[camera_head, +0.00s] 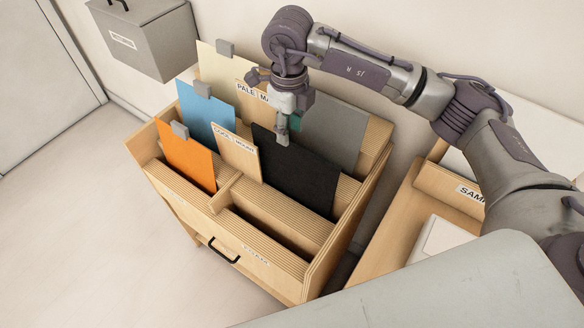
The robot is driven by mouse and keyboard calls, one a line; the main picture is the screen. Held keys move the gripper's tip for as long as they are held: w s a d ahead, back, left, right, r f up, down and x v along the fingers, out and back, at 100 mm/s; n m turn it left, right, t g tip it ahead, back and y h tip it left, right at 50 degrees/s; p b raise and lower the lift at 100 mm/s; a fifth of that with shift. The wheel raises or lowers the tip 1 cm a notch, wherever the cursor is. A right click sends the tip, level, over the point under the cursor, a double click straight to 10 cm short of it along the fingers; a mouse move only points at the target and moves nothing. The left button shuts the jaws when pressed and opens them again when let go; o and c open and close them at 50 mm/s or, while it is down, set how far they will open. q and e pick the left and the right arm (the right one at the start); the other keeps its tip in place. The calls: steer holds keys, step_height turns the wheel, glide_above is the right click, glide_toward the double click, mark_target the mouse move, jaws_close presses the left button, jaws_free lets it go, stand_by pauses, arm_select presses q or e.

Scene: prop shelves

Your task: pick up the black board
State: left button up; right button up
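The black board (300,178) stands tilted in a slot of the wooden rack, on the right side of the middle row. My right gripper (283,132) points down at the upper left part of its top edge. A small grey piece there overlaps the board; I cannot tell whether it is a fingertip or a grey tab like those on other boards. Whether the fingers are closed on the board is not clear. My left gripper is not in view.
The rack (268,258) also holds an orange board (188,160), a blue board (207,112), a cream board (222,72) and a grey board (335,130). A wooden divider (238,152) stands left of the black board. A grey box (150,40) hangs on the wall.

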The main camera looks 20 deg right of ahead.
mark_target(293, 161)
step_height(293, 161, down, 7)
steer(key=shift+d+r+p, duration=0.15)
steer(key=shift+p, duration=0.55)
steer(key=shift+f, duration=0.2)
steer(key=f+p, duration=0.1)
steer(key=f, duration=0.2)
steer(key=f+p, duration=0.1)
steer(key=shift+d+f+p, duration=0.15)
steer(key=shift+d+p, duration=0.1)
steer(key=shift+p, duration=0.05)
steer(key=shift+f, duration=0.3)
steer(key=shift+r, duration=0.1)
jaws_close()
